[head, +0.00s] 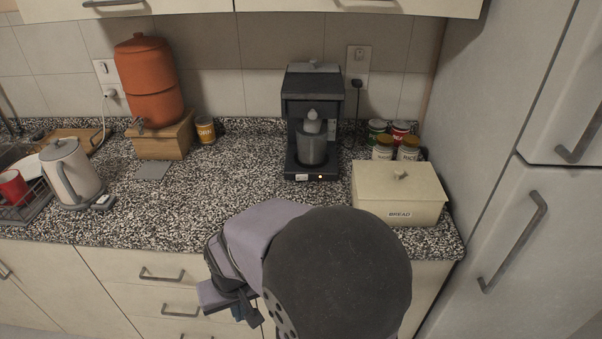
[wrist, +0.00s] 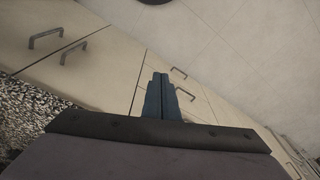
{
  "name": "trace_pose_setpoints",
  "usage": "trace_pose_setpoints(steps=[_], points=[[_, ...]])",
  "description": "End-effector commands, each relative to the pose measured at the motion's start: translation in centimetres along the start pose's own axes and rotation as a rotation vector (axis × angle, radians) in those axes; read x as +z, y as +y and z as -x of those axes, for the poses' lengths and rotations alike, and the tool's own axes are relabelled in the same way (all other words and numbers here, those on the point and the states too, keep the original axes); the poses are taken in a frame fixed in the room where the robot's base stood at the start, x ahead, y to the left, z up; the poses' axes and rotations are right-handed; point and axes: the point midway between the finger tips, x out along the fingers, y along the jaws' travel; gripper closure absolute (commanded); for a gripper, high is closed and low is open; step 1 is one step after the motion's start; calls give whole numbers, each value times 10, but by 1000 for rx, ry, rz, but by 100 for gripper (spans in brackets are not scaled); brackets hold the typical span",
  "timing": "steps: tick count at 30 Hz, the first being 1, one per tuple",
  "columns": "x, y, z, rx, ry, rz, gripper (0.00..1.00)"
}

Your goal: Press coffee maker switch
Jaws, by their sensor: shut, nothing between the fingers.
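The black coffee maker (head: 314,88) stands upright against the tiled wall, right of the middle of the counter in the head view. A dark grey pot (head: 312,147) sits in it. The base front has a white-marked part (head: 302,177) and a small lit spot (head: 320,177); which of them is the switch I cannot tell. My gripper (head: 252,316) is low in front of the counter edge, well apart from the coffee maker. In the wrist view its fingers (wrist: 161,80) are together with nothing between them, over drawers and floor. The coffee maker is not in the wrist view.
A cream bread box (head: 400,207) stands right of the coffee maker, with several cans behind it. A white kettle (head: 71,172), a dish rack with a red mug (head: 12,187) and an orange water dispenser (head: 150,80) stand left. The middle counter (head: 225,190) is clear.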

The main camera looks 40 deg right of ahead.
Motion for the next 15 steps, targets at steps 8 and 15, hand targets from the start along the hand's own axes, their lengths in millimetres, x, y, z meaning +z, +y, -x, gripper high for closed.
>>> trace_pose_setpoints(steps=[8,15], points=[[-97,56,-12,-59,287,-611,100],[-167,127,-3,-195,546,-1119,100]])
